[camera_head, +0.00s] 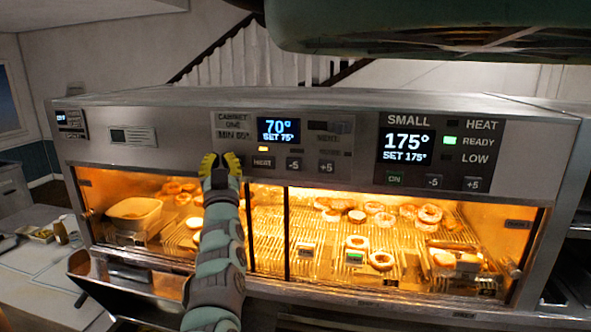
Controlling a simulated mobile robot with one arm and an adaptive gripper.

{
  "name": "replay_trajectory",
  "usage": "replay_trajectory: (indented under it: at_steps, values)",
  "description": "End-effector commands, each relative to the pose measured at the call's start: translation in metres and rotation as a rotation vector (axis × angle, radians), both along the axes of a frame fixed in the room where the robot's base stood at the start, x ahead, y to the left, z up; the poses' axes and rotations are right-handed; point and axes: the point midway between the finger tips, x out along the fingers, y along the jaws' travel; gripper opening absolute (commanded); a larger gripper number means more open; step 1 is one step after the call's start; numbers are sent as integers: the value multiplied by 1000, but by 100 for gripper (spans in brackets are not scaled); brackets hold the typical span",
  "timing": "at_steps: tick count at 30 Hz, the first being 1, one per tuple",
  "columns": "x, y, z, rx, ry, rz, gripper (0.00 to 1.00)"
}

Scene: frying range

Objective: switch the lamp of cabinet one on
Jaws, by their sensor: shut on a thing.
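The cabinet one panel (231,123) is on the steel front, left of centre, and reads "MIN 65°". Its blue display (278,130) shows 70° and SET 75°. My gripper (220,159), with yellow fingertips, is at the lower left of this panel, left of the HEAT button (262,162). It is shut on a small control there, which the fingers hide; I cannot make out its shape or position. The glass-fronted cabinet (268,225) below glows warm orange on both sides of my arm. I cannot tell which lamp gives that light.
A second panel on the right (407,145) shows 175°, with a green READY light (450,141). Fried rings and a pale tub (134,213) are behind the glass. A steel trough (125,283) juts out at lower left. A dark green body overhangs the top right.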

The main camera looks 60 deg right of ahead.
Motion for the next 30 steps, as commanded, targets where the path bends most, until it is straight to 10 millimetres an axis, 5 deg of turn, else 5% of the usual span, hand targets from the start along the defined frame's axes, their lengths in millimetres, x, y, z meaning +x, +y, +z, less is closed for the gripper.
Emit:
replay_trajectory:
  at_steps: [19,30]
  values:
    - [-22,47,-1,-2,-1,-3,0]
    - [-25,54,1,0,-1,-4,0]
